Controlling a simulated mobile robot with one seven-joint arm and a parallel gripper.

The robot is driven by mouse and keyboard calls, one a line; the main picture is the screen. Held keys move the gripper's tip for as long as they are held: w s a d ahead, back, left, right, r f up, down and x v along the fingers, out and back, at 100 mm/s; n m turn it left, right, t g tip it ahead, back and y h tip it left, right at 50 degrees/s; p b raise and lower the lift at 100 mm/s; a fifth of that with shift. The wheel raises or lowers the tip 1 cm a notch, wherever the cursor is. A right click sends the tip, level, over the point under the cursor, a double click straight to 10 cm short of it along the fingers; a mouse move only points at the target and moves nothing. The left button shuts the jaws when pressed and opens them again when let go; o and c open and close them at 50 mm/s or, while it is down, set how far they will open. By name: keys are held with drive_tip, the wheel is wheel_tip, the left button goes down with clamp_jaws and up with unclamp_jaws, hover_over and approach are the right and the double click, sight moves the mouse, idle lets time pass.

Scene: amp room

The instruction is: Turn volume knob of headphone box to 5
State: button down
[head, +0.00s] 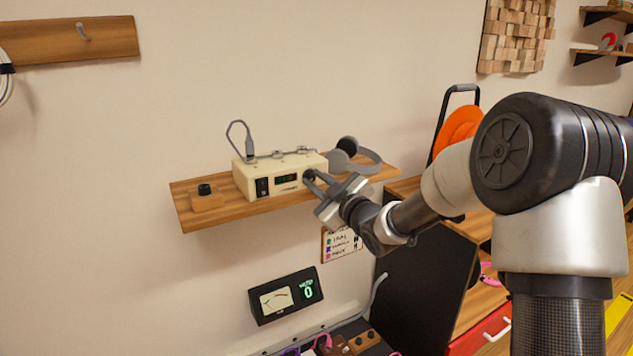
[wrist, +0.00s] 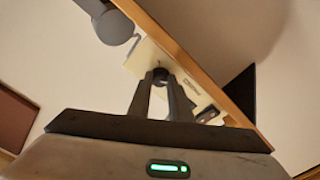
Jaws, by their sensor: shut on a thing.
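The headphone box (head: 281,175) is a cream box on a wooden wall shelf, with a dark switch and a small green display on its front. Its dark volume knob (head: 309,175) is at the right end of the front face. The knob (wrist: 160,73) also shows in the wrist view, between the fingertips. My gripper (head: 312,180) is shut on the knob, reaching in from the right; it also shows in the wrist view (wrist: 161,77). The fingers partly cover the knob in the head view. The display's digits are too small to read.
The wooden shelf (head: 225,217) also bears grey headphones (head: 366,161) at right and a small wooden block with a black knob (head: 204,190) at left. A cable plugs into the box top. A meter (head: 285,296) reading 0 is below. An orange cable reel (head: 458,130) stands at right.

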drive_tip(key=m+p, duration=0.1)
drive_tip(key=m, duration=0.5)
drive_tip(key=shift+p, duration=0.3)
drive_tip(key=m+p, duration=0.2)
drive_tip(key=m, duration=0.4)
drive_tip(key=shift+r+m+p, duration=0.1)
drive_tip(key=shift+m+p, duration=0.2)
drive_tip(key=shift+m, duration=0.1)
drive_tip(key=m+p, duration=0.3)
drive_tip(key=m, duration=0.3)
drive_tip(key=m+p, duration=0.1)
drive_tip(key=m, duration=0.4)
drive_tip(key=shift+m+p, duration=0.35)
drive_tip(key=shift+m, duration=0.05)
drive_tip(key=shift+s, duration=0.1)
drive_tip(key=c, duration=1.6)
unclamp_jaws()
